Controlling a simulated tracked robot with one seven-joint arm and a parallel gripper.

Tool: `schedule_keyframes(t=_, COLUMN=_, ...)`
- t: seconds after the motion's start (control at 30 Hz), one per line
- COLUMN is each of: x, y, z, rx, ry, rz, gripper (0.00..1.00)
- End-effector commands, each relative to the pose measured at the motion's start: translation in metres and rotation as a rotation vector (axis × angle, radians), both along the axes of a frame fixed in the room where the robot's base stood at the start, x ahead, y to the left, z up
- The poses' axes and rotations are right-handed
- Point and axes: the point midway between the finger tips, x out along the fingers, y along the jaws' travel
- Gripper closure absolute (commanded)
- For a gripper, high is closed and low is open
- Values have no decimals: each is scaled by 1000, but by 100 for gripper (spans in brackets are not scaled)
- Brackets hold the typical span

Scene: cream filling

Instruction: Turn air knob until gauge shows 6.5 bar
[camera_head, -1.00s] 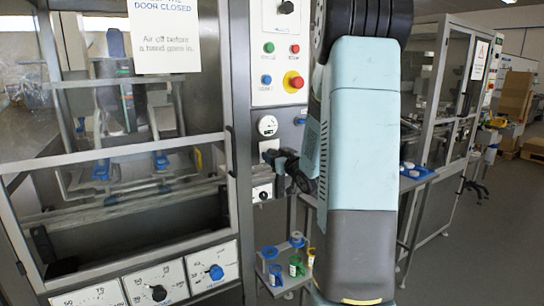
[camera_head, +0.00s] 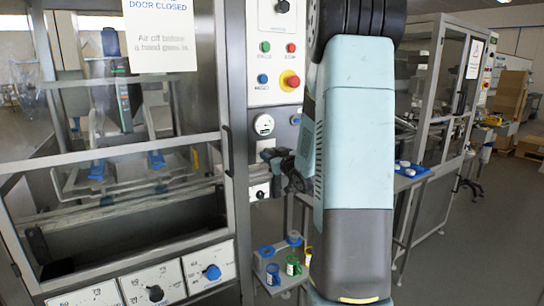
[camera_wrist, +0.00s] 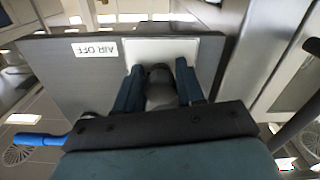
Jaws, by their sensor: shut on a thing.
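The round air gauge (camera_head: 264,124) is on the grey machine post in the head view, below the button panel. Its face is too small to read. The dark air knob (camera_wrist: 160,86) sits in front of a white plate (camera_wrist: 190,50) in the wrist view. My gripper (camera_wrist: 159,82) is shut on the knob, with one finger on each side. In the head view my gripper (camera_head: 270,155) is at the post just below the gauge and hides most of the knob. An AIR OFF label (camera_wrist: 95,49) is beside the plate.
A button panel (camera_head: 277,55) with a red emergency stop is above the gauge. A smaller white dial plate (camera_head: 259,192) is below my gripper. A low shelf (camera_head: 276,288) with coloured cups stands beneath. The glazed machine door is on the left.

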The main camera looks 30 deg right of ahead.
Motion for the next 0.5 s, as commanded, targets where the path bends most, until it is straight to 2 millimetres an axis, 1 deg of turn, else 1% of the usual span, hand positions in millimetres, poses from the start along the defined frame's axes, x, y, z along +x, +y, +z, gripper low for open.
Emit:
schedule_keyframes(t=0.1, x=0, y=1, z=0, rx=-94, ry=-3, rz=2, gripper=92)
schedule_keyframes(t=0.23, x=0, y=0, z=0, rx=-173, ry=-6, rz=1, gripper=92)
schedule_keyframes(t=0.5, x=0, y=0, z=0, rx=-210, ry=-7, rz=2, gripper=92)
